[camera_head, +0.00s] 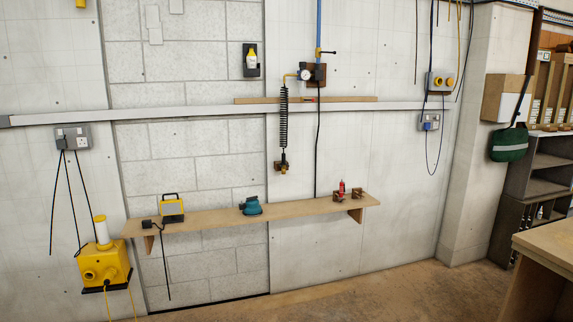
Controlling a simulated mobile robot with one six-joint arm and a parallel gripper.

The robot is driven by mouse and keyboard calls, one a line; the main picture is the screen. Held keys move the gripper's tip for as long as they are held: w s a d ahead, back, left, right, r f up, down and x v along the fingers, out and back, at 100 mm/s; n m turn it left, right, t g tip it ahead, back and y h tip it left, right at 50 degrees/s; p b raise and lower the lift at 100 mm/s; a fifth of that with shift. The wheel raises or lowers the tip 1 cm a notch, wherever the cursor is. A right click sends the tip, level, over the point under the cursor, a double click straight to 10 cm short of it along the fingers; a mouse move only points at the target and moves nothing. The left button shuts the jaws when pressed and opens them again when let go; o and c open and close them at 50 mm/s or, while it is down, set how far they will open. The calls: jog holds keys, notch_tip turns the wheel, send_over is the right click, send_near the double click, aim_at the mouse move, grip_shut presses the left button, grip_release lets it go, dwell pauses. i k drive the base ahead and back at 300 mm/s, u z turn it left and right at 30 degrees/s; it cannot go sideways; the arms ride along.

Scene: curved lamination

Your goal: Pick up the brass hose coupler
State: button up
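A black coiled hose (283,118) hangs on the white wall below a pressure gauge and regulator (312,75). At its lower end is a small dark and brass-coloured fitting (283,166), which looks like the brass hose coupler. It hangs above the wooden shelf (297,209), apart from it, and is too small to make out in detail. My gripper is not in view.
The shelf holds a yellow work lamp (172,208), a teal tool (251,206), a red bottle (342,187) and small brown pieces. A yellow machine (103,262) is at left. A workbench (548,247) stands at lower right. The floor (420,295) before the wall is clear.

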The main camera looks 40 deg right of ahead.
aim_at(284, 163)
jog(key=z, duration=0.6)
jog(key=i, duration=1)
jog(key=z, duration=0.55)
